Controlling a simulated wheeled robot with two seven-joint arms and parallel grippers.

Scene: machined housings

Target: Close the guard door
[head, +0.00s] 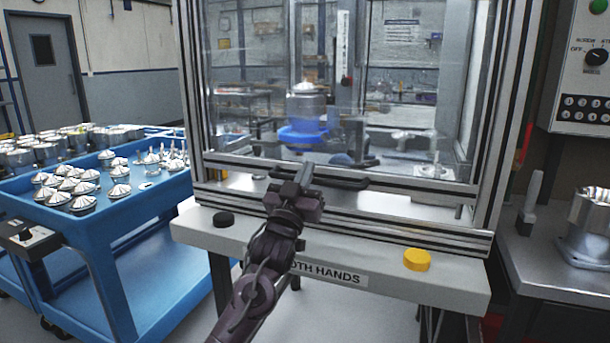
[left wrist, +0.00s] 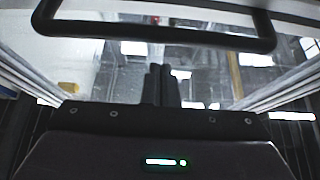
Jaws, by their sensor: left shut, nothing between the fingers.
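The guard door (head: 400,60) is a clear panel in a metal frame on the front of the machine. A narrow gap shows between its bottom rail (head: 420,187) and the lower frame rail. A black bar handle (head: 345,182) sits along the bottom rail; it also spans the top of the left wrist view (left wrist: 150,33). My left gripper (head: 303,174) is shut and empty, its fingertips overlapping the handle in the head view. In the left wrist view its fingers (left wrist: 160,85) appear just below the bar; contact cannot be told. My right gripper is out of view.
A front ledge (head: 385,282) carries a black button (head: 223,219) and a yellow button (head: 417,260). Behind the door is a blue fixture (head: 303,132) with a part. A blue cart (head: 105,225) of metal parts stands left; a bench (head: 550,268) and control panel (head: 583,75) stand right.

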